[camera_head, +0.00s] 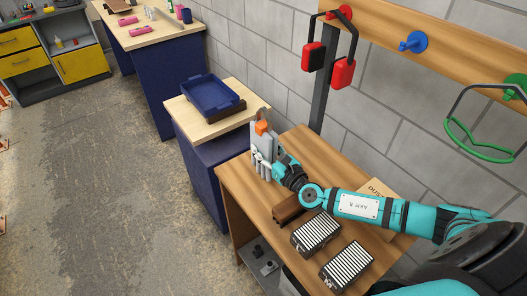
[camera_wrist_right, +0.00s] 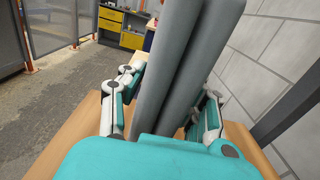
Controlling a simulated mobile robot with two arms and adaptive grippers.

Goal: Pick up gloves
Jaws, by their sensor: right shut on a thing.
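My right gripper (camera_head: 264,158) is shut on grey gloves (camera_head: 268,143) at the far left end of the near wooden table. The gloves stand upright in the grip, with an orange patch at the top. In the right wrist view the gloves (camera_wrist_right: 180,70) rise as long grey shapes between the white and teal fingers of the right gripper (camera_wrist_right: 170,92). I cannot tell whether their lower end touches the table. My left gripper is not in view.
The near wooden table (camera_head: 237,180) bears two striped boxes (camera_head: 316,232) (camera_head: 346,264) and a cardboard box labelled DUST (camera_head: 376,190). A blue tray (camera_head: 212,94) sits on the neighbouring bench. Red ear defenders (camera_head: 342,74) and green-rimmed goggles (camera_head: 480,150) hang from the wall rail.

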